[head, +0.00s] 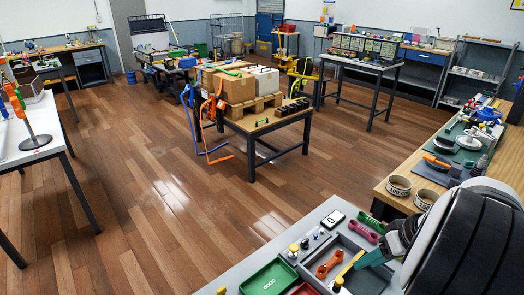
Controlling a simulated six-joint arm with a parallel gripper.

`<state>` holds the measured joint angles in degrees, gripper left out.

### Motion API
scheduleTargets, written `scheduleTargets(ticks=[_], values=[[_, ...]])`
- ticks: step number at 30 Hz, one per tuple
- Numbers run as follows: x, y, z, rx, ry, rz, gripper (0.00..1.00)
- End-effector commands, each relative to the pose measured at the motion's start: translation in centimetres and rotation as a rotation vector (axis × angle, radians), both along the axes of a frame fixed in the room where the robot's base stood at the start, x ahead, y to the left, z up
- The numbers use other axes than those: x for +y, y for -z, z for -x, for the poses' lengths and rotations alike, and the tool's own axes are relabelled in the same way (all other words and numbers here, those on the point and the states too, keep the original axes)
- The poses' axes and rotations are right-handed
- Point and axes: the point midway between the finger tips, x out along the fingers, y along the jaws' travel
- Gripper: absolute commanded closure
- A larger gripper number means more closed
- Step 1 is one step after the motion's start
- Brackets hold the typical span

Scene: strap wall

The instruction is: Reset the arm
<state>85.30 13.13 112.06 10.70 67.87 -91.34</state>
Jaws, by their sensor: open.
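The large black and white arm link at the lower right is mine. My gripper (378,256) shows at its end, low over the right part of the grey bench (236,276). It is partly hidden behind my arm. It is open, and I see nothing held in it. A dark tray (366,280) lies under and beside it. A yellow-handled tool (349,264) and an orange tool (329,264) lie just left of the gripper; I cannot tell whether it touches the yellow one.
A green bin (269,279) and several small knobs stand on the bench. A wooden bench (392,172) with strap rolls (398,185) runs along the right. A table with strapped boxes (236,88) stands mid-room. The wooden floor (150,215) between is clear.

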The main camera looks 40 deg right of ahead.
Motion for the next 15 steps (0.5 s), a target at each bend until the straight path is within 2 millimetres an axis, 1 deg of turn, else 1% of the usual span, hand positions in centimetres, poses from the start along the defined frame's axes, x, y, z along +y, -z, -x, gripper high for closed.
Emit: scheduleTargets(ticks=[1, 2, 3, 4, 5, 6, 8, 9, 10, 12, 15], values=[[2.2, -0.5, -2.4, 0.013, -0.028, -0.026, 0.59], [4.3, -0.9, -4.0, 0.030, -0.044, -0.052, 0.59], [7.7, -1.4, -6.2, 0.061, -0.065, -0.090, 0.59], [10.6, -1.7, -7.6, 0.089, -0.081, -0.117, 0.59], [13.8, -2.0, -8.6, 0.124, -0.094, -0.144, 0.59], [18.0, -2.2, -9.3, 0.176, -0.110, -0.170, 0.59], [24.3, -2.4, -9.0, 0.261, -0.128, -0.192, 0.59], [27.7, -2.3, -8.0, 0.314, -0.132, -0.192, 0.59], [29.8, -2.3, -7.2, 0.344, -0.129, -0.186, 0.59], [33.4, -2.2, -4.9, 0.392, -0.112, -0.168, 0.59], [36.1, -1.8, -2.3, 0.429, -0.088, -0.140, 0.59]])
